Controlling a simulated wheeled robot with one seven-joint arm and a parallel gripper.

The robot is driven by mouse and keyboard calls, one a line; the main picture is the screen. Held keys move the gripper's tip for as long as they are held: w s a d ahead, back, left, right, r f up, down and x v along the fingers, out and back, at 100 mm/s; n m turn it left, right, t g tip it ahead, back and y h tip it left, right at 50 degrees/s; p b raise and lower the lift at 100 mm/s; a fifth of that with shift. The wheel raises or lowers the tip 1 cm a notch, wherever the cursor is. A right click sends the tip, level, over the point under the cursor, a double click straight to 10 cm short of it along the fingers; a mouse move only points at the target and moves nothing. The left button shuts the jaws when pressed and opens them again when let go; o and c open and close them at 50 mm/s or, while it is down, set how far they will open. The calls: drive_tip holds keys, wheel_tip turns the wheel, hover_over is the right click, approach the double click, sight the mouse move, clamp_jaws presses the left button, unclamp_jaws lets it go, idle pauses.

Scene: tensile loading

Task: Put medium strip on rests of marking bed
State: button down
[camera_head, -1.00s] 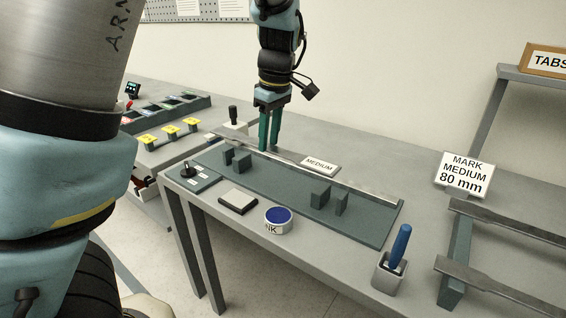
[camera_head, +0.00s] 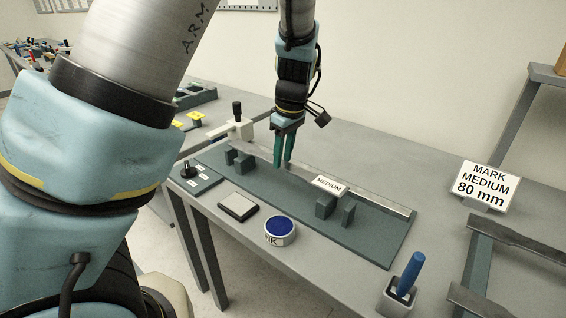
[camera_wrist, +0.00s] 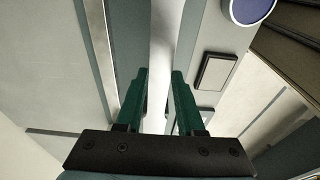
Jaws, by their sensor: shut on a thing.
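The medium strip, a pale bar (camera_wrist: 165,45), runs lengthwise between my gripper's green fingers in the wrist view. My gripper (camera_head: 283,165) is shut on it above the back part of the marking bed (camera_head: 375,238), between the rests. The bed is a dark green plate with upright blocks as rests: a left pair (camera_head: 242,162) and a right pair (camera_head: 325,206). The MEDIUM card (camera_head: 328,185) appears just above and overlapping the right blocks. A pale rail lies along the bed's back edge. I cannot tell whether the strip touches the rests.
An ink pot (camera_head: 280,230), a stamp pad (camera_head: 238,207) and a black knob (camera_head: 188,170) stand along the front. A blue-handled tool in a holder (camera_head: 403,285) is at the right. A sign (camera_head: 485,186) reads MARK MEDIUM 80 mm. A clamp (camera_head: 238,122) stands behind left.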

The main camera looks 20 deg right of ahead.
sight(289, 166)
drive_tip(key=shift+f, duration=1.35)
drive_tip(key=c, duration=0.5)
unclamp_jaws()
drive_tip(key=shift+f, duration=0.1)
wheel_tip(289, 166, up, 12)
drive_tip(key=s, duration=0.2)
drive_tip(key=a+f+m, duration=0.2)
drive_tip(key=a, duration=0.8)
drive_tip(key=s+a+f+m, duration=0.1)
drive_tip(key=a+f+m, duration=0.1)
drive_tip(key=a, duration=0.8)
drive_tip(key=s+a+f+m+h+b, duration=0.1)
drive_tip(key=a+f+m, duration=0.1)
drive_tip(key=a, duration=0.8)
drive_tip(key=shift+a+f+m, duration=0.15)
drive_tip(key=shift+m, duration=0.35)
